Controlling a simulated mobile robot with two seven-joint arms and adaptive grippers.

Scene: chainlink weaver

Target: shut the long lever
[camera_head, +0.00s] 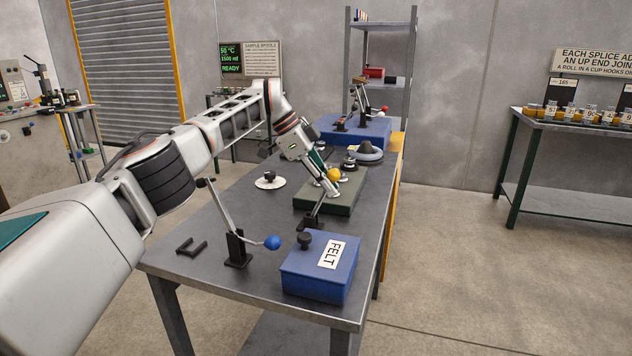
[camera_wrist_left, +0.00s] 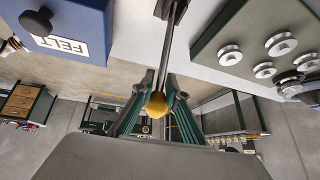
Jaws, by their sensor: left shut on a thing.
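A lever with a yellow ball knob (camera_head: 334,174) rises from a low black bracket (camera_head: 311,220) on the table, by the near edge of the green block (camera_head: 345,207). My left gripper (camera_head: 327,183) reaches over the table from the left. Its fingers are shut on the yellow knob, which in the left wrist view (camera_wrist_left: 156,105) sits between the fingertips. The metal rod (camera_wrist_left: 169,55) runs from the knob to the top of that view. A second lever with a blue ball knob (camera_head: 272,242) stands on a black post nearer the front. My right gripper is not in view.
A blue FELT box (camera_head: 317,281) with a black knob sits at the table's near right. A white disc (camera_head: 270,183) and a black bracket piece (camera_head: 191,247) lie on the left. Another blue box (camera_head: 340,135) stands at the far end. Bare tabletop shows at the front left.

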